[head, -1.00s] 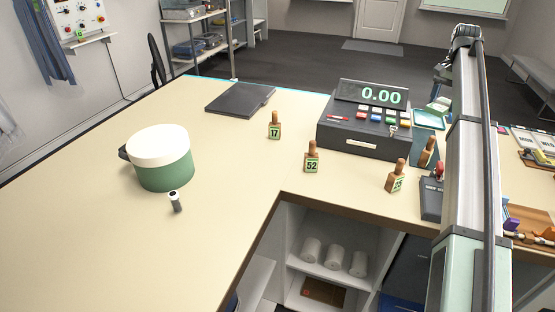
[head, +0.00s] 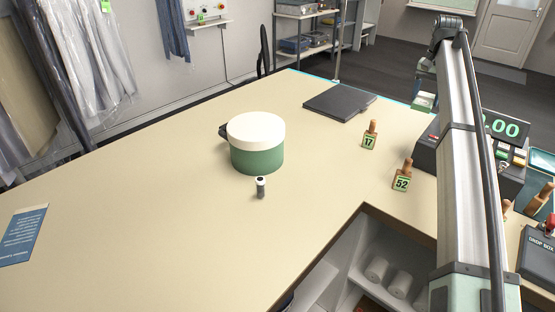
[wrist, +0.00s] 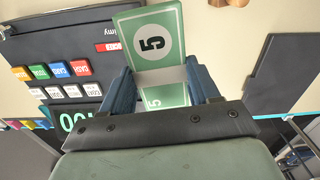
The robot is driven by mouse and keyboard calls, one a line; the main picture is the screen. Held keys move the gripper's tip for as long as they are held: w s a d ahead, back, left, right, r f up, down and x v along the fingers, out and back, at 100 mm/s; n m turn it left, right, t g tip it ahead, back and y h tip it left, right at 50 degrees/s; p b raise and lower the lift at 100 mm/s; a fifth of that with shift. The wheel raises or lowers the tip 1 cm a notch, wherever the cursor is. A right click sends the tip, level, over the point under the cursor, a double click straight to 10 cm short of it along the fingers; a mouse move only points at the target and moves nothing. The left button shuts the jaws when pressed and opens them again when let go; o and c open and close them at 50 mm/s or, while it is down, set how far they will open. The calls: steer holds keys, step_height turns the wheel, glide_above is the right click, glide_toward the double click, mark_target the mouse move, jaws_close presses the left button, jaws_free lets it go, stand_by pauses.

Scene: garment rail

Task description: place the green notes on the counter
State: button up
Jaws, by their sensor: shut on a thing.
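The green notes (wrist: 152,42) are a banded bundle marked 5, with a pale band (wrist: 160,78) around it. My gripper (wrist: 163,82) is shut on the bundle, its blue-grey fingers on both sides. In the head view the notes (head: 424,102) show small at the end of my arm, in my gripper (head: 424,93), near the far left corner of the cash register (head: 480,175). The beige counter (head: 150,190) lies below; the gap between notes and counter cannot be told.
Stamps marked 17 (head: 370,136) and 52 (head: 403,175) stand left of the register. A dark flat pad (head: 339,103) lies farther left. A green pot with a white lid (head: 257,143) and a small cylinder (head: 260,188) stand mid-counter. The left counter is mostly clear.

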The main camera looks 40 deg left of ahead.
steer(key=s+a+n, duration=0.3)
steer(key=s+a, duration=0.8)
steer(key=a, duration=0.3)
steer(key=s+a+n, duration=0.3)
steer(key=s+a, duration=0.9)
steer(key=a, duration=0.2)
steer(key=s+a+n, duration=0.3)
steer(key=s+a, duration=0.9)
steer(key=a, duration=0.2)
steer(key=shift+a+r+n, duration=0.1)
steer(key=shift+n, duration=0.3)
steer(key=s+a+f+n, duration=0.1)
steer(key=s+a+n, duration=0.15)
steer(key=s, duration=0.35)
steer(key=s+a+f+n, duration=0.1)
steer(key=s+a+f, duration=0.15)
steer(key=s, duration=0.45)
steer(key=n, duration=0.4)
glide_toward(216, 183)
steer(key=shift+m, duration=0.25)
steer(key=shift+f, duration=3.2)
steer(key=shift+f, duration=0.1)
